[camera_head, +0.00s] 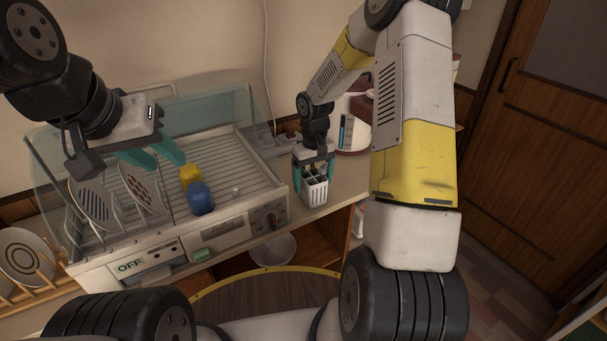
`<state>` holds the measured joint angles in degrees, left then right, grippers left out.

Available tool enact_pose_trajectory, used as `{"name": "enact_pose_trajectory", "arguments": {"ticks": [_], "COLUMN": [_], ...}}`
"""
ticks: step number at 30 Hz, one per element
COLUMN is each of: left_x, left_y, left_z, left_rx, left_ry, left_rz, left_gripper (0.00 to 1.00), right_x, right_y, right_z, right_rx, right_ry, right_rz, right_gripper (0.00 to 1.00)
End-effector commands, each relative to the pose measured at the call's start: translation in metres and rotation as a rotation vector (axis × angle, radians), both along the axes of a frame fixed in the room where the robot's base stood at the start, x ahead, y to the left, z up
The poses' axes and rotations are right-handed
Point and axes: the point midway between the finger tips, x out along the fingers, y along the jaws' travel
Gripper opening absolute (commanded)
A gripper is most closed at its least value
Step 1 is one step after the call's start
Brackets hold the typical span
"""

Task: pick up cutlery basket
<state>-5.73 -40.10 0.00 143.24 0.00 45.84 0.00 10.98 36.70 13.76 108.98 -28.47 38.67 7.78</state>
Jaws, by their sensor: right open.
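The white cutlery basket (316,192) stands upright on the counter, just right of the dish dryer (232,223). My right gripper (314,176) is directly above it, pointing down, with its teal fingers open at the left and right sides of the basket. I cannot tell whether the fingers touch its walls. My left gripper (160,158) hangs over the left part of the dryer, near the plates, with its teal fingers apart and nothing between them.
Plates (140,188) stand in the dryer rack beside a yellow cup (190,176) and a blue cup (201,198). A white and dark red appliance (352,125) is behind the basket. A wooden plate rack (30,275) is at the far left. A bowl (273,250) is below the counter.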

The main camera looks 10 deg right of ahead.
Motion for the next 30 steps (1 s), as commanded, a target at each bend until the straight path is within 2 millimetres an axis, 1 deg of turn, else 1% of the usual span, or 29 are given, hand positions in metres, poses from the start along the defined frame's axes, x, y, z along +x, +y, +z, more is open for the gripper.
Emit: {"name": "enact_pose_trajectory", "arguments": {"ticks": [2, 5, 6, 8, 12, 13, 23, 30], "left_x": [0.0, 0.0, 0.0, 0.0, 0.0, 0.0, 0.0, 0.0], "left_y": [0.0, 0.0, 0.0, 0.0, 0.0, 0.0, 0.0, 0.0], "left_z": [0.0, 0.0, 0.0, 0.0, 0.0, 0.0, 0.0, 0.0], "left_rx": [0.0, 0.0, 0.0, 0.0, 0.0, 0.0, 0.0, 0.0], "left_ry": [0.0, 0.0, 0.0, 0.0, 0.0, 0.0, 0.0, 0.0], "left_rz": [0.0, 0.0, 0.0, 0.0, 0.0, 0.0, 0.0, 0.0], "left_gripper": [0.36, 0.36, 0.36, 0.36, 0.36, 0.36, 0.36, 0.36], "right_x": [0.0, 0.0, 0.0, 0.0, 0.0, 0.0, 0.001, 0.001], "right_y": [0.0, 0.0, 0.0, 0.0, 0.0, 0.0, 0.0, 0.0], "right_z": [0.0, 0.0, 0.0, 0.0, 0.001, 0.001, 0.004, 0.021], "right_rx": [0.0, 0.0, 0.0, 0.0, 0.0, 0.0, 0.001, 0.0], "right_ry": [0.0, 0.0, 0.0, 0.0, 0.0, -0.001, -0.002, -0.003], "right_rz": [0.0, 0.0, 0.0, 0.0, 0.0, 0.0, 0.0, 0.0], "right_gripper": [0.85, 0.68, 0.6, 0.48, 0.21, 0.19, 0.19, 0.19]}}
